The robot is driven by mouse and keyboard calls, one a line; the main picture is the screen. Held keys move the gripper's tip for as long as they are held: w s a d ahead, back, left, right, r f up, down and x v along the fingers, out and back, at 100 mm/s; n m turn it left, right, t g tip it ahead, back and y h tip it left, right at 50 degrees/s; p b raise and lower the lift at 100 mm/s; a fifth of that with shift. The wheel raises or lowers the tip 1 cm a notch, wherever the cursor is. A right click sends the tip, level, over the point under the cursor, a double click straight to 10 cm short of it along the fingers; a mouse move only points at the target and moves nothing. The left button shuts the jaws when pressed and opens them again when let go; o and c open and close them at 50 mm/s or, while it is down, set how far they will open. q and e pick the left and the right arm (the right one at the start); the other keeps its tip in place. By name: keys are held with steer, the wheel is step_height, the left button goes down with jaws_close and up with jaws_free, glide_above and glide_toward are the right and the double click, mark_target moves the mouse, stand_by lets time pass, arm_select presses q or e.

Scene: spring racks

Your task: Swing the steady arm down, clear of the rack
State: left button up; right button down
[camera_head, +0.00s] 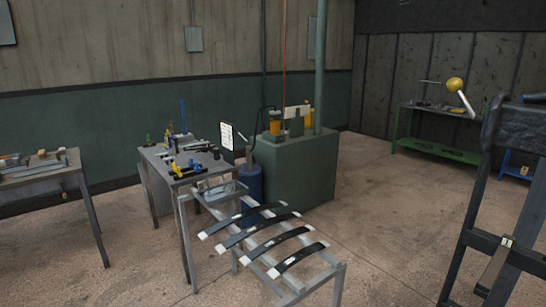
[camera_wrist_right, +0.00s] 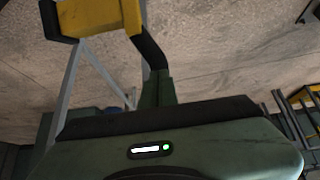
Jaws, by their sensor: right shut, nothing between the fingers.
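The spring rack (camera_head: 338,272) is a grey metal frame in the middle of the head view, with several dark curved leaf springs (camera_head: 268,237) across it. I cannot make out for certain which part is the steady arm. In the right wrist view, which is upside down, a yellow piece (camera_wrist_right: 95,18) with dark ends shows close by at the top. My right gripper (camera_wrist_right: 162,88) shows as a dark green body with a black strip and a green light. It is shut with nothing in it; its fingertips are not clear. My left gripper is not in view.
A tool bench (camera_head: 190,162) and a green cabinet (camera_head: 303,165) with a machine on it stand behind the rack. A tall dark frame (camera_head: 482,190) stands close at the right. Another bench (camera_head: 40,168) is at the left. The floor (camera_head: 390,215) between rack and dark frame is clear.

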steer(key=shift+w+a+b, duration=0.3)
steer(key=shift+w+a, duration=0.4)
steer(key=shift+w, duration=0.15)
steer(key=shift+s+d+r+p, duration=0.1)
steer(key=shift+s+d+p, duration=0.55)
steer(key=shift+s, duration=0.15)
steer(key=s+d+p, duration=0.1)
steer(key=s+d, duration=0.1)
steer(key=s, duration=0.1)
steer(key=shift+d+p, duration=0.2)
steer(key=shift+p, duration=0.15)
steer(key=s+d+f+m+g+h, duration=0.1)
steer(key=s+d+f+m+h, duration=0.15)
steer(key=s+f, duration=0.65)
steer(key=s+d+f+m+g+h, duration=0.1)
steer(key=s+d+f, duration=0.3)
steer(key=s+f, duration=0.55)
steer(key=s+f+m+g, duration=0.1)
steer(key=s+f, duration=0.4)
steer(key=s, duration=0.6)
steer(key=s+f+g+b, duration=0.1)
steer(key=s+f, duration=0.4)
steer(key=s, duration=0.7)
steer(key=shift+d+f+m+h, duration=0.25)
steer(key=shift+d+m+h, duration=0.1)
steer(key=shift+d, duration=0.05)
